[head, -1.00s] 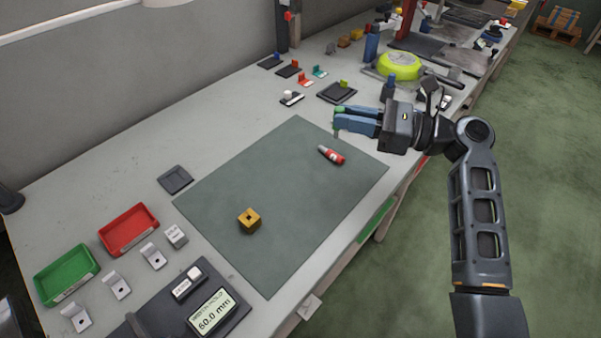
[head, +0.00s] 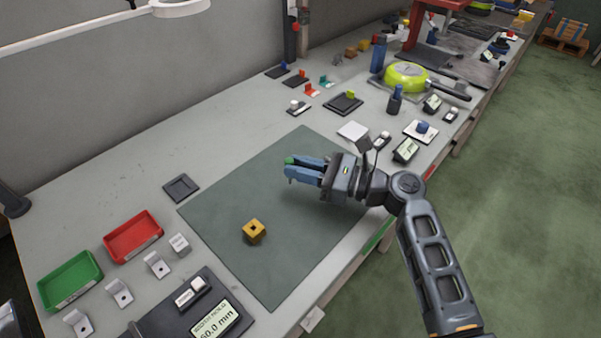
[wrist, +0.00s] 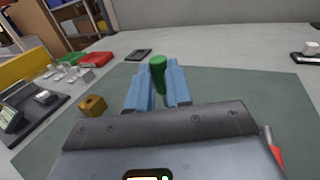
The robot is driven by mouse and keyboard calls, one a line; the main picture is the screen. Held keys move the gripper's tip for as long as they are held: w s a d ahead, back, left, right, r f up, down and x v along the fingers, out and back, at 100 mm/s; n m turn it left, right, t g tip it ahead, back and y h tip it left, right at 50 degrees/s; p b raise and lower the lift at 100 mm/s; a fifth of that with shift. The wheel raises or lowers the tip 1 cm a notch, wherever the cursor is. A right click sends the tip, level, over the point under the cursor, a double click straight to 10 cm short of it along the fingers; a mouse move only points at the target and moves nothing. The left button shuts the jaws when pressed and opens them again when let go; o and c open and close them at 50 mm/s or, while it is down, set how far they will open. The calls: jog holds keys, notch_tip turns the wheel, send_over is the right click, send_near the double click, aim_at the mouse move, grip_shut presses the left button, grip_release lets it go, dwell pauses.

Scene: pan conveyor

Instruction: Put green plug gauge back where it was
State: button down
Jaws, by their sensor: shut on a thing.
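The green plug gauge (wrist: 158,72) is held upright between the blue fingers of my gripper (wrist: 158,90).
A small dark square tray (head: 181,188) lies left of the mat. A red bin (head: 133,237) and a green bin (head: 70,280) stand at the left.

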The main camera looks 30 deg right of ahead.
jog(key=shift+f, duration=0.95)
jog(key=shift+f, duration=0.1)
jog(key=c, duration=1)
grip_release()
jog(key=shift+c, duration=0.2)
jog(key=shift+d, duration=0.1)
jog(key=b+v, duration=0.1)
jog(key=v, duration=1.1)
